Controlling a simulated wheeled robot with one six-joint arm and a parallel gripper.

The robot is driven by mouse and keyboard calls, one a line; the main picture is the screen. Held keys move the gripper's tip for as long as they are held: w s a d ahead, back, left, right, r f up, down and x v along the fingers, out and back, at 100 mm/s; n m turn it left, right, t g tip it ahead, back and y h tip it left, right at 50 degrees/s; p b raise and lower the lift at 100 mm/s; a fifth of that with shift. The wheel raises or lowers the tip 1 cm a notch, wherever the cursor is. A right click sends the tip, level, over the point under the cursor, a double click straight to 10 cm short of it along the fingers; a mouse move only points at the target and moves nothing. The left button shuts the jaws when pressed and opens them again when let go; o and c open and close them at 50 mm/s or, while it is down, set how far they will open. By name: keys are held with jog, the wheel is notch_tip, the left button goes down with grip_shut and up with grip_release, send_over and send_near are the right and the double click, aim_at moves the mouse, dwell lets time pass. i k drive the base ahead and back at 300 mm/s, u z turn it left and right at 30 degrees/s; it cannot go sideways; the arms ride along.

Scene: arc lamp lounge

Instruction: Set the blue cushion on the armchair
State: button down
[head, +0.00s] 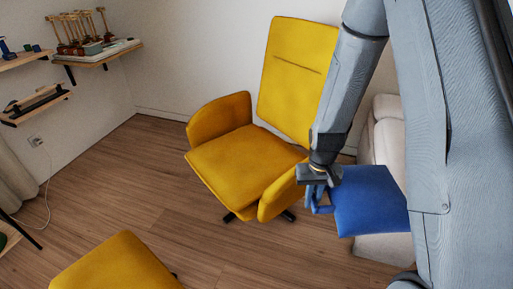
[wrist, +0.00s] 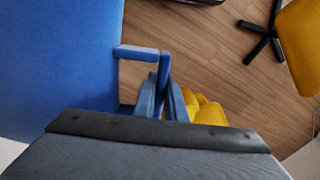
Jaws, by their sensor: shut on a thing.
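The blue cushion (head: 370,203) hangs in the air to the right of the armchair in the head view. It fills the left of the wrist view (wrist: 60,60). A blue handle-like loop (wrist: 136,52) sticks out from its edge. My gripper (head: 318,197) is shut on this loop, and its fingers show in the wrist view (wrist: 162,88). The yellow armchair (head: 240,163) stands on dark legs with its seat bare. My gripper is just right of the armchair's right armrest; whether they touch is unclear.
A yellow footstool-like seat (head: 115,265) is at the bottom left. A cream sofa (head: 386,135) stands behind the cushion and my arm. Wall shelves (head: 100,55) with small items are at the upper left. The wooden floor (head: 130,190) left of the armchair is clear.

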aim_at(244, 162)
jog(key=u, duration=0.15)
jog(key=i, duration=0.9)
jog(key=u, duration=0.35)
